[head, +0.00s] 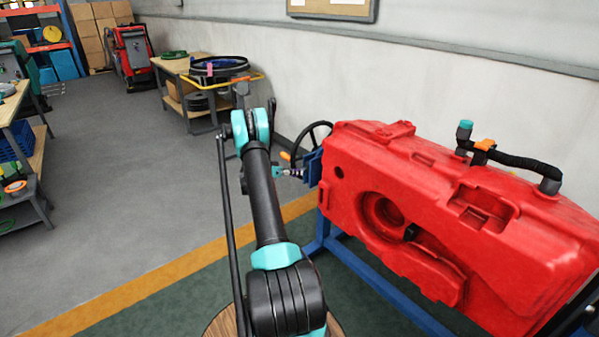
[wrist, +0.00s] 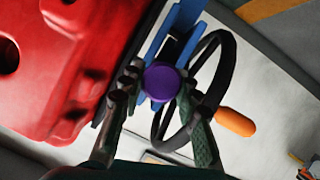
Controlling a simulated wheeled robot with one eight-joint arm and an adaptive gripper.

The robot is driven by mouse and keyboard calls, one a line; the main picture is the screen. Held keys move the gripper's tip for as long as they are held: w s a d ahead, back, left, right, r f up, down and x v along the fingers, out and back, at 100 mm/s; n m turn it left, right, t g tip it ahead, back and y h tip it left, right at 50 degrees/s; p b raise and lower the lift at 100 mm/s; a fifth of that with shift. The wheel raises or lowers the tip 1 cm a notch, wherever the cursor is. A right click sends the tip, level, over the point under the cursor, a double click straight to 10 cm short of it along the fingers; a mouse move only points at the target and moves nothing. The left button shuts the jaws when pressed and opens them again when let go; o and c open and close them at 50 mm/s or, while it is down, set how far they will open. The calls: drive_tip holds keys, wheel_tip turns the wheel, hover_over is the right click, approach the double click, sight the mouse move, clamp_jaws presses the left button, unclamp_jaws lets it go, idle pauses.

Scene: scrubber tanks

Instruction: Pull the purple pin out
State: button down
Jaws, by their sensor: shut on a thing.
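The purple pin (wrist: 161,82) shows its round head end-on in the wrist view. It sits between the two dark fingers of my gripper (wrist: 158,88), which is shut on it. The pin is at a blue bracket (wrist: 182,32) beside the red tank (wrist: 75,60). In the head view, my gripper (head: 284,172) is at the left end of the red tank (head: 440,215), by the blue bracket (head: 313,168). The pin is small there, and its shaft is hidden in the wrist view, so I cannot tell how deep it sits.
A black handwheel (head: 313,136) with an orange handle (wrist: 235,122) is close behind my gripper. A blue frame (head: 365,280) carries the tank. A wooden table (head: 190,68) stands farther back. The grey floor (head: 130,190) to the left is clear.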

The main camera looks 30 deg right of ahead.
drive_tip(key=c, duration=1.1)
unclamp_jaws()
drive_tip(key=shift+a, duration=0.25)
drive_tip(key=v, duration=1.2)
